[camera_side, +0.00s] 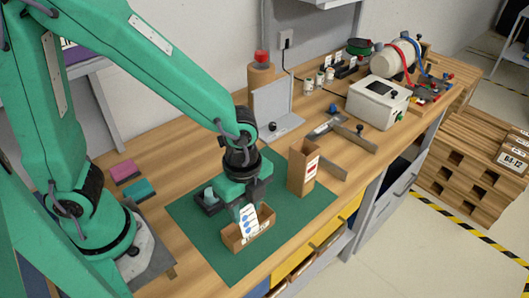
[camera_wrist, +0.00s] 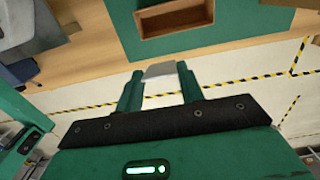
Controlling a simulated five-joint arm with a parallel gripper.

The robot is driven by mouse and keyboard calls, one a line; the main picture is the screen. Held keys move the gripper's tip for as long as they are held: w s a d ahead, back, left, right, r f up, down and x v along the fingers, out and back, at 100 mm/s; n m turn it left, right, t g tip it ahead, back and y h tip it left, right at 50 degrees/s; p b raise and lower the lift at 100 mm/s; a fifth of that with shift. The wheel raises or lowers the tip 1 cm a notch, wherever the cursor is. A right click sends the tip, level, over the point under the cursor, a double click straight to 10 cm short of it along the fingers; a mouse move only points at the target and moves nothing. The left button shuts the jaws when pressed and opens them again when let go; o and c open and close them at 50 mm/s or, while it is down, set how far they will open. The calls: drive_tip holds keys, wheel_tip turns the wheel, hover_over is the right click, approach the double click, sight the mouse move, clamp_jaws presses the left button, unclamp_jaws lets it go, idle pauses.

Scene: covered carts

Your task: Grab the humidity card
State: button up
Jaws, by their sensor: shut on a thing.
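The humidity card (camera_side: 248,221) is white with blue spots. In the side view it stands upright and slightly tilted, under my gripper (camera_side: 246,205) and over a low open cardboard box (camera_side: 262,240). My gripper is shut on the card. In the wrist view, the pale edge of the card (camera_wrist: 159,70) shows between the two green fingers of my gripper (camera_wrist: 158,78). The box (camera_wrist: 178,39) lies beyond the fingertips there. I cannot tell whether the card's lower end is clear of the box.
The low box sits on a green mat (camera_side: 205,245). A taller cardboard box (camera_side: 301,172) stands on the mat to the right, and a small dark holder (camera_side: 208,203) is to the left. A grey upright panel (camera_side: 272,105) and a white device (camera_side: 377,102) stand further back.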

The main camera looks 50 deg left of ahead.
drive_tip(key=shift+s+d+r, duration=0.65)
drive_tip(key=shift+s+d, duration=0.1)
